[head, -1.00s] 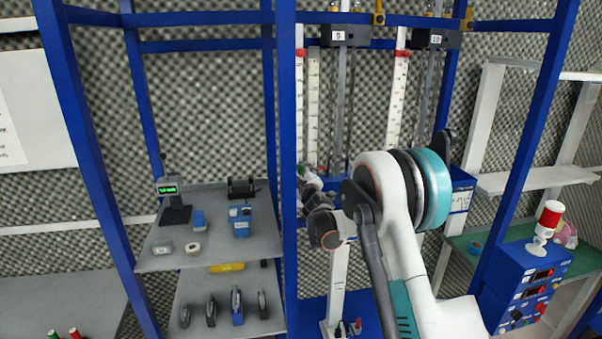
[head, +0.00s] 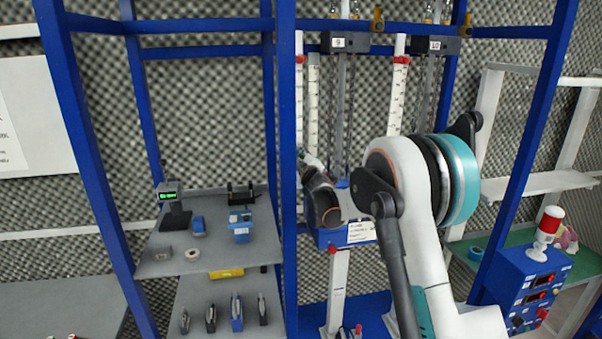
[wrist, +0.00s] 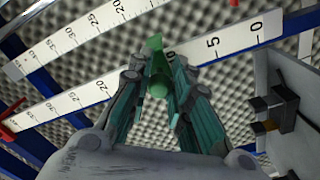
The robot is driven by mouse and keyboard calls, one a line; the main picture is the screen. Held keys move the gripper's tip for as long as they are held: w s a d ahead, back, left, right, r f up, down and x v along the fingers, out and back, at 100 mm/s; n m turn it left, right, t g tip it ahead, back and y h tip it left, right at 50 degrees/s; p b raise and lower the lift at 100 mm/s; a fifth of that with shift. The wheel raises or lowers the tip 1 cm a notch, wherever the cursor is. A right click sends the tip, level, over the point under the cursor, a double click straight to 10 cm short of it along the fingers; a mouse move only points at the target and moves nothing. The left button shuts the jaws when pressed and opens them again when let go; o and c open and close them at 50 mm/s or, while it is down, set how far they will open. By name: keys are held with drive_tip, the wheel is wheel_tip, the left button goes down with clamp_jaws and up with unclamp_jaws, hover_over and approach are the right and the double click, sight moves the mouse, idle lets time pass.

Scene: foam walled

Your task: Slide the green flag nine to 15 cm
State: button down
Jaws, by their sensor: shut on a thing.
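In the wrist view my gripper (wrist: 158,88) is shut on the green flag (wrist: 158,85), which sits against a white scale (wrist: 235,38). The flag lies past the 5 mark, close to 10, and partly covers the numeral there. The same scale's red flag (wrist: 8,125) is at the far left. In the head view my gripper (head: 304,156) is at the lower part of the left scale (head: 299,105), beside the unit with the 9 label (head: 338,43). The green flag is not clearly visible there.
A second scale (wrist: 75,40) runs alongside in the wrist view. The unit labelled 10 (head: 434,45) stands to the right. A blue post (head: 285,200) rises just left of my gripper. A grey shelf (head: 160,262) holding small devices lies farther left.

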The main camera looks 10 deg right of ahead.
wheel_tip(320, 180, up, 2)
drive_tip(key=c, duration=1.4)
unclamp_jaws()
drive_tip(key=s, duration=1.2)
